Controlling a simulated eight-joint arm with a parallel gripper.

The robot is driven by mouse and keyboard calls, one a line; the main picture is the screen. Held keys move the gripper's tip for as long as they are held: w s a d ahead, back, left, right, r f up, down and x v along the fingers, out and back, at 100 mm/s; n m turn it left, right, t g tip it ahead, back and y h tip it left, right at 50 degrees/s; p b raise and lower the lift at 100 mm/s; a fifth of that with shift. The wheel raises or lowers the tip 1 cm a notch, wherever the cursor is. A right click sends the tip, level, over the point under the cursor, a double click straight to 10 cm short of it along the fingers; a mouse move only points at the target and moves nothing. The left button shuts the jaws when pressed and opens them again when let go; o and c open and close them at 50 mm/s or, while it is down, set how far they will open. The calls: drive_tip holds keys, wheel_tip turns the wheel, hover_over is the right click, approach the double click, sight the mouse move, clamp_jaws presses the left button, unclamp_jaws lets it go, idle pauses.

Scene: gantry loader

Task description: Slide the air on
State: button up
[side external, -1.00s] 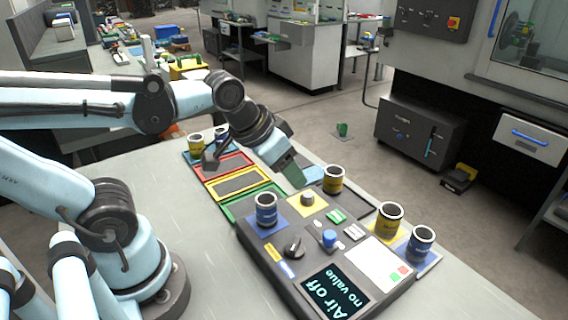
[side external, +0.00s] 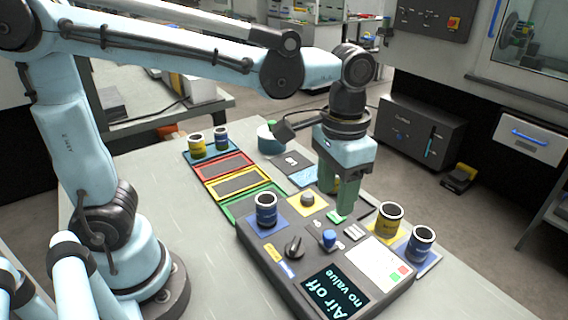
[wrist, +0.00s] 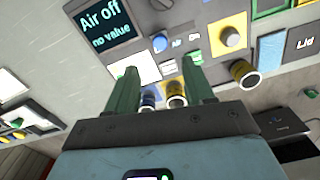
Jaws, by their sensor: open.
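The dark control panel (side external: 265,245) lies on the table, and its screen (side external: 334,291) reads "Air off, no value". The screen also shows in the wrist view (wrist: 105,25). Small green (side external: 335,215) and white (side external: 355,232) pieces sit mid-panel; I cannot tell which is the air slide or read their labels.
Coloured trays (side external: 238,185) lie behind.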

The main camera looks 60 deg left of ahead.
sight(330, 233)
wheel_tip(330, 233, down, 9)
drive_tip(key=shift+f, duration=0.1)
idle(0.4)
clamp_jaws()
idle(0.4)
